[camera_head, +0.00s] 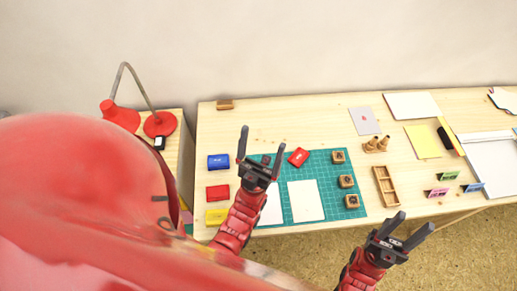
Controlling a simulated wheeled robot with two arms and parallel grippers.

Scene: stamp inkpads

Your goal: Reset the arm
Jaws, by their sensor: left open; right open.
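My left gripper (261,150) is open and empty above the left part of the green cutting mat (335,211). My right gripper (414,224) is open and empty in front of the table's front edge, over the floor. A blue inkpad (218,162), a red inkpad (217,192) and a yellow inkpad (216,216) lie in a column left of the mat. Another red pad (298,157) lies tilted on the mat's upper part. Wooden stamps (346,181) stand in a column on the mat's right side. White paper (306,201) lies on the mat; my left arm partly hides another sheet.
A wooden tray (393,200) and wooden stamp handles (377,144) are right of the mat. Notepads (424,142), papers and small colored clips (437,192) lie further right. A red lamp (160,124) stands on a side table at left. The table's back middle is largely clear.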

